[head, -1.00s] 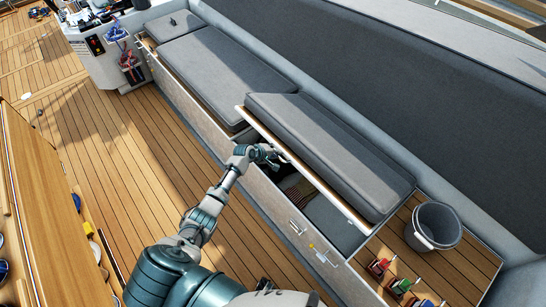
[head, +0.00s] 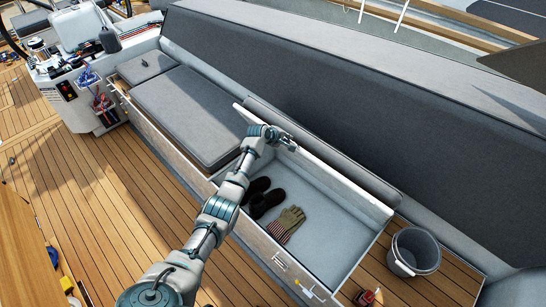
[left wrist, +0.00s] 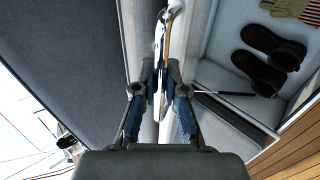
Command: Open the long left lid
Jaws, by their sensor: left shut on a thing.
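The long lid (head: 340,175) with its grey cushion stands raised steeply on its back edge, its pale underside facing the deck. Its edge (left wrist: 166,50) runs between my fingers in the left wrist view. My left gripper (head: 280,137) is shut on the edge near the lid's left end; the fingers show close up in the left wrist view (left wrist: 160,85). The open locker (head: 325,235) below holds dark shoes (head: 263,200) and a striped-cuff glove (head: 288,225). My right gripper is not in view.
A closed cushioned lid (head: 190,110) lies left of the open locker. A grey bucket (head: 414,251) stands on the wooden seat at right. A tall grey backrest (head: 300,80) rises behind the lid. The wooden deck in front is mostly clear.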

